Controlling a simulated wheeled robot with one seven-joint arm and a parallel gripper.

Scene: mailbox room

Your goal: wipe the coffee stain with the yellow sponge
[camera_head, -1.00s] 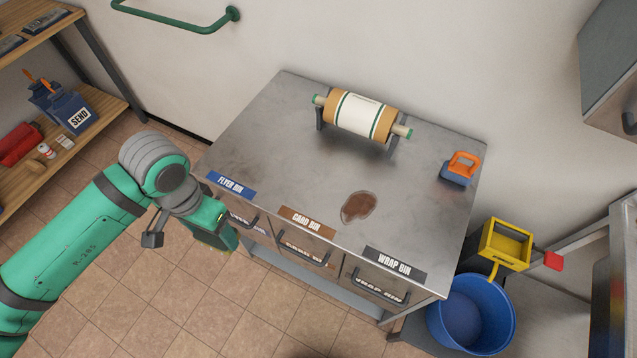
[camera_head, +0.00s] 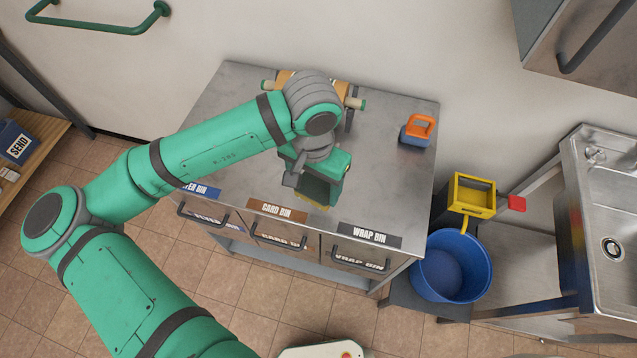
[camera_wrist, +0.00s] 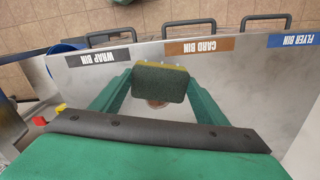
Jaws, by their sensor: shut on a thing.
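My gripper (camera_head: 318,194) is over the front part of the metal counter (camera_head: 395,170), above the card bin label. It is shut on the yellow sponge (camera_wrist: 161,82), which has a dark green scouring side facing the wrist camera. A yellow edge of the sponge (camera_head: 312,204) shows below the fingers in the head view. The brown coffee stain (camera_wrist: 157,103) shows only in part in the wrist view, just past the sponge's edge. In the head view my gripper hides the stain. I cannot tell whether the sponge touches the counter.
A paper roll on a stand (camera_head: 355,103) is at the counter's back, partly behind my arm. An orange-handled blue object (camera_head: 417,131) stands at the back right. A blue bucket (camera_head: 452,268) with a yellow wringer (camera_head: 472,196) is right of the counter.

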